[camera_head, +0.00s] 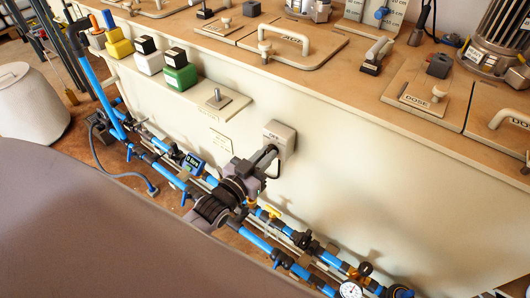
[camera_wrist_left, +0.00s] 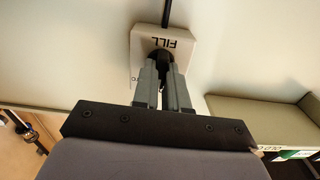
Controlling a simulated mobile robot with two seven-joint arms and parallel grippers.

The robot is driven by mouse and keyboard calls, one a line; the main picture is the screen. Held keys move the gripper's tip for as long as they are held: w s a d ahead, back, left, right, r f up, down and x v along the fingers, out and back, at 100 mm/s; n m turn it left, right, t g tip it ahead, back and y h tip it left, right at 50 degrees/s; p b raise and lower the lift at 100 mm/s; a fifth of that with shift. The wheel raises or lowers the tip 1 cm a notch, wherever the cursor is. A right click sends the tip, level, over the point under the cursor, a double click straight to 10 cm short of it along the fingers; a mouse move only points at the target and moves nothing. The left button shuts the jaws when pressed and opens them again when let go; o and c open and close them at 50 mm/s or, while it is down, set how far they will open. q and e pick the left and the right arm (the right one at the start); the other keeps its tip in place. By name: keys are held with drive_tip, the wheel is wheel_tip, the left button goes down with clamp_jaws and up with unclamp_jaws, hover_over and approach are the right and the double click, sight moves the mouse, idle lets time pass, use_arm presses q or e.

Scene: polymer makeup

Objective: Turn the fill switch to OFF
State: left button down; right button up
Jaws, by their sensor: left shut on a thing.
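The fill switch (camera_head: 281,131) is a small pale box on the cream front wall of the bench. In the left wrist view its pale plate (camera_wrist_left: 145,42) carries the word FILL, upside down, and a dark knob (camera_wrist_left: 162,57) sits below the word. My left gripper (camera_head: 271,153) reaches the switch from the lower left. In the left wrist view its grey fingers (camera_wrist_left: 161,65) are closed on the dark knob. The fingers hide most of the knob, so its exact setting cannot be read. My right gripper is not in view.
A small ledge (camera_head: 226,107) with an upright bolt sticks out left of the switch. Blue pipes (camera_head: 262,243) with valves and a gauge (camera_head: 350,290) run low along the wall. The wall right of the switch is bare.

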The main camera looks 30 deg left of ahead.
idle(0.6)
use_arm(q)
drive_tip(key=c, duration=1.2)
unclamp_jaws()
drive_tip(key=shift+o, duration=0.2)
drive_tip(key=shift+s, duration=0.1)
drive_tip(key=s+a+p, duration=0.1)
drive_tip(key=s, duration=0.6)
